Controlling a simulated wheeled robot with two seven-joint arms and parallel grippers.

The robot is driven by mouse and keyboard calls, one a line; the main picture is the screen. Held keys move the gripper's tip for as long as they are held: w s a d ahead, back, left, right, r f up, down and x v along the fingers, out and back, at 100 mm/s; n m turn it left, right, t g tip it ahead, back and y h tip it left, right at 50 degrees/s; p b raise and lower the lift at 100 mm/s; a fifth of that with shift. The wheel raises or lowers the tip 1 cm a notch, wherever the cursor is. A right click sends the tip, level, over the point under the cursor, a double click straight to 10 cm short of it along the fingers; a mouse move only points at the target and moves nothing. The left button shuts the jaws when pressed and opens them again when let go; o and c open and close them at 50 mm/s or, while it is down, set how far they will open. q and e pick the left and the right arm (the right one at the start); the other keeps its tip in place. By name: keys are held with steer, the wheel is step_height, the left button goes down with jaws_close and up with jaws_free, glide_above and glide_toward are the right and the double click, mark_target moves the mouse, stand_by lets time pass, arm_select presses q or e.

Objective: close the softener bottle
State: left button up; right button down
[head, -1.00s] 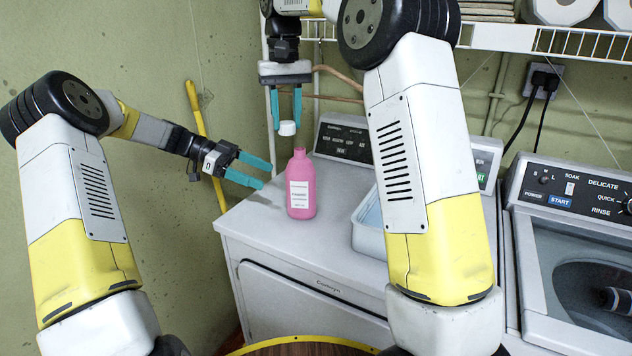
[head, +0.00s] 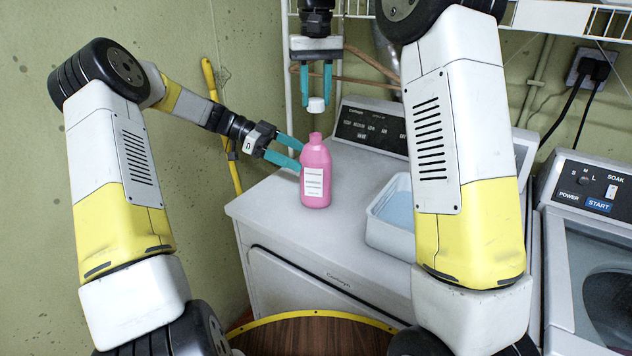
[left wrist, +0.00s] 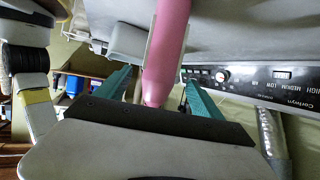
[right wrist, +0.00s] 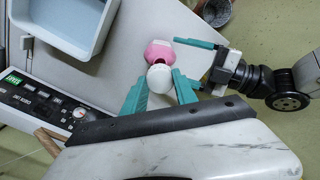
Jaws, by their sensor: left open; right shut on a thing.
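The pink softener bottle (head: 316,180) with a white label stands upright and uncapped on the white machine top. My right gripper (head: 316,97) points down and is shut on the white cap (head: 317,105), holding it above the bottle's neck with a gap between. In the right wrist view the cap (right wrist: 159,78) overlaps part of the bottle (right wrist: 158,50). My left gripper (head: 296,157) is open, its fingertips at the bottle's left side. In the left wrist view the bottle (left wrist: 168,50) appears between the spread fingers; I cannot tell whether they touch it.
A pale tub (head: 388,235) with bluish contents stands right of the bottle. The control panel (head: 370,130) rises behind. A second machine (head: 590,240) is at the right. A yellow pole (head: 222,130) leans on the wall. The machine top (head: 275,215) in front of the bottle is clear.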

mark_target(326, 168)
arm_select(q)
steer(key=x, duration=0.8)
steer(key=shift+d+f, duration=0.1)
steer(key=shift+d, duration=0.25)
jaws_close()
